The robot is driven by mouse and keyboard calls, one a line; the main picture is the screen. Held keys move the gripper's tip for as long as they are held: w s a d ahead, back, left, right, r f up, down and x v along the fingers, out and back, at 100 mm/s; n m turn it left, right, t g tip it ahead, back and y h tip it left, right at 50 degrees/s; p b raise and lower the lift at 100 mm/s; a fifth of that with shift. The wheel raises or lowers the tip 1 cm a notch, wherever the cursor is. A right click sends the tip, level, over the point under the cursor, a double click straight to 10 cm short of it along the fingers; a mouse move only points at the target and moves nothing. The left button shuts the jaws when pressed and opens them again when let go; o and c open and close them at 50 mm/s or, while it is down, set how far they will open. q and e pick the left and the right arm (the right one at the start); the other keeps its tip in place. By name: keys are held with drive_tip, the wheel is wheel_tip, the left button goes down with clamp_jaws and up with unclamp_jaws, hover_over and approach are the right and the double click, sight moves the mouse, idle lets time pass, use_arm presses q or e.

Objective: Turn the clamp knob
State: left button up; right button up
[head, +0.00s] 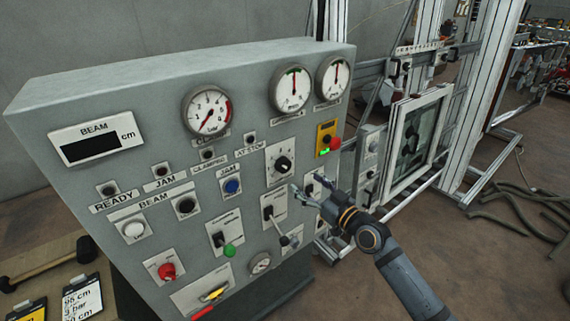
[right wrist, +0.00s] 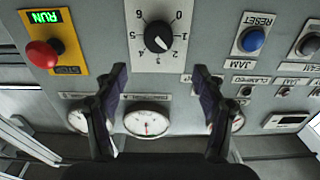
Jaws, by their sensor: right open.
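A round black knob (head: 282,164) with a numbered scale sits on a white plate on the sloping grey control panel (head: 130,190). It is the likely clamp knob, but I cannot read a label that confirms this. In the right wrist view, upside down, the knob (right wrist: 158,37) is at top centre, with a white pointer mark. My right gripper (head: 307,186) is open and empty, just below and right of the knob. In the right wrist view its two fingers (right wrist: 160,80) stand apart, with the knob beyond the gap, not between them. My left gripper is not in view.
A red button (head: 335,143) on a yellow plate with a lit RUN display is right of the knob. A blue button (head: 232,186) is left. A lever switch (head: 270,213) is below, close to my right gripper. Gauges (head: 291,88) are above. A metal frame stands right.

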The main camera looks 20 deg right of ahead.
sight(286, 166)
drive_tip(key=p+x, duration=0.2)
drive_tip(key=x, duration=0.8)
drive_tip(key=shift+w+f, duration=0.2)
drive_tip(key=shift+w, duration=0.1)
drive_tip(key=c, duration=1.1)
drive_tip(key=shift+c, duration=0.2)
